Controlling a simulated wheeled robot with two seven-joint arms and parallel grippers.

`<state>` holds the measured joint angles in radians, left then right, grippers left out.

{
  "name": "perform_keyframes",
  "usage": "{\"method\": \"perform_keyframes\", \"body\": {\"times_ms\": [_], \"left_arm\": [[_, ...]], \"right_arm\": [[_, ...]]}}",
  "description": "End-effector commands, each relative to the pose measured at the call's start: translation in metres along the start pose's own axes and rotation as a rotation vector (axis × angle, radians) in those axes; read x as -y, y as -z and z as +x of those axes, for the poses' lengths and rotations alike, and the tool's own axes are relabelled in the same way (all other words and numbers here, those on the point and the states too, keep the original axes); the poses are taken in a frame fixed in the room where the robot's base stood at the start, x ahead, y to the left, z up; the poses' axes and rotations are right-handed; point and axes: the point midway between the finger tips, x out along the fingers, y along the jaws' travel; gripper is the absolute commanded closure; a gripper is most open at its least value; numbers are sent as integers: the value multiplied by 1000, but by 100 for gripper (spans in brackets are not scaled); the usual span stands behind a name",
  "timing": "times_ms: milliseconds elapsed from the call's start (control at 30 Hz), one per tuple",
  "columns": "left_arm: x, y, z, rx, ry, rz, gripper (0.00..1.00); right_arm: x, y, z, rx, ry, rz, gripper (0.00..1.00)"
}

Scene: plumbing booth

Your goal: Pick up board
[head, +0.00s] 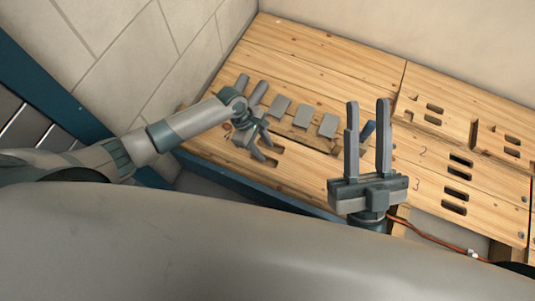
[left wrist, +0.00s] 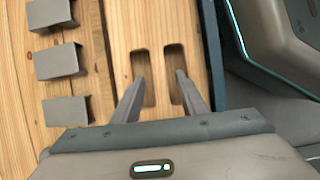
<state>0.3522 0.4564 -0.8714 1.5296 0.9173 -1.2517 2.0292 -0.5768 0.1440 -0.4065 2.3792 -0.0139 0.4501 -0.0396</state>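A wooden board (left wrist: 157,25) with two long slots lies under my left gripper in the left wrist view. In the head view its slotted end (head: 276,165) shows beside the gripper, partly hidden by it. My left gripper (head: 264,153) is open, pointing down at the board. In the left wrist view its two fingers (left wrist: 159,76) are apart, their tips over or at the near parts of the two slots; I cannot tell whether they reach inside. My right gripper (head: 368,102) is open and empty, fingers pointing up, in front of the bench.
Several grey blocks (head: 303,116) stand in a row on the wooden bench (head: 310,75); they also show in the left wrist view (left wrist: 60,60). Slotted boards marked 2 and 3 (head: 440,175) lie at the right. A wall borders the left and back.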

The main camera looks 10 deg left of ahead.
Motion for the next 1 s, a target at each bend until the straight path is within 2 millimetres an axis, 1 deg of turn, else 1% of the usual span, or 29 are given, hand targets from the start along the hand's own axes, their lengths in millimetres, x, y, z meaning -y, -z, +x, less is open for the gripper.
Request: {"method": "perform_keyframes", "body": {"times_ms": [33, 100, 200, 300, 767, 800, 867, 900, 933, 967, 1000], "left_arm": [[0, 2, 6, 0, 0, 1, 61], [0, 1, 8, 0, 0, 1, 61], [0, 1, 10, -1, 0, 0, 61], [0, 1, 10, -1, 0, -1, 61], [0, 0, 9, 0, 0, -1, 61], [0, 0, 9, 0, 0, -1, 66], [0, 0, 9, 0, 0, -1, 80], [0, 0, 9, 0, 0, -1, 90], [0, 0, 10, 0, 0, -1, 97], [0, 0, 10, 0, 0, -1, 100], [0, 0, 10, 0, 0, -1, 100]], "right_arm": [[-2, 4, 1, -46, 1, -6, 69], [-5, 14, 4, -101, 3, -13, 69], [-7, 24, 6, -157, 5, -20, 69], [-8, 29, 7, -183, 5, -23, 69], [-8, 30, 7, -186, 5, -24, 69], [-8, 30, 7, -186, 5, -23, 69], [-8, 30, 7, -186, 5, -23, 69], [-8, 30, 7, -186, 5, -23, 69], [-8, 30, 7, -186, 5, -23, 69], [-8, 30, 7, -186, 5, -23, 69], [-8, 30, 7, -186, 5, -23, 69]]}}
